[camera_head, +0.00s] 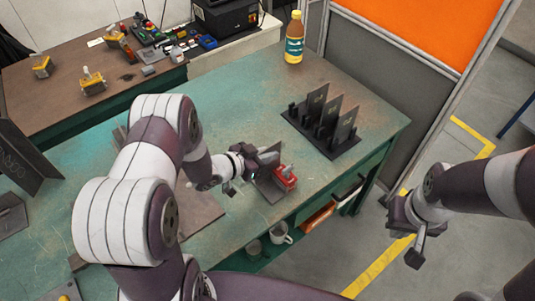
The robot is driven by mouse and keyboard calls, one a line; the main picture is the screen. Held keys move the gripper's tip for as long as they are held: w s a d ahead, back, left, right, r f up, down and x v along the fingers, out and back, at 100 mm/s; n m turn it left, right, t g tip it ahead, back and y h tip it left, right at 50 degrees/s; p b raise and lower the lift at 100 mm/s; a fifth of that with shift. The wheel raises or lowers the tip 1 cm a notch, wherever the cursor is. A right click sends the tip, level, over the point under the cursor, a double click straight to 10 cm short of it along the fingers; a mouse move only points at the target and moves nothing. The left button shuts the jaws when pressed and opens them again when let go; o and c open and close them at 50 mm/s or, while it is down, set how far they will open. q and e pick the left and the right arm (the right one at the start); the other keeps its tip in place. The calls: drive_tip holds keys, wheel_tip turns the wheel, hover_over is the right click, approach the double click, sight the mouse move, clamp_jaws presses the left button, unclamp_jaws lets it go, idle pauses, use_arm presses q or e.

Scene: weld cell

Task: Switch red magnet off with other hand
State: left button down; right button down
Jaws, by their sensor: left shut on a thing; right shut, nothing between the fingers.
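The red magnet (285,177) is near the front edge of the green table, with a light knob or lever on its top. It sits against grey metal plate pieces (269,190). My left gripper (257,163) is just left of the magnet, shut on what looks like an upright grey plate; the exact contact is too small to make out. My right gripper (414,250) is shut and empty, out over the floor beyond the table's right edge, well apart from the magnet.
A black rack (325,133) with upright dark plates stands at the table's right. A bottle (294,38) stands at the back. A brown bench (60,100) holds yellow magnets and tools. A mug (280,233) is on the lower shelf. An orange-panelled screen (425,25) is behind.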

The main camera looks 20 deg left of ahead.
drive_tip(key=shift+r+p, duration=1.85)
drive_tip(key=shift+r, duration=0.15)
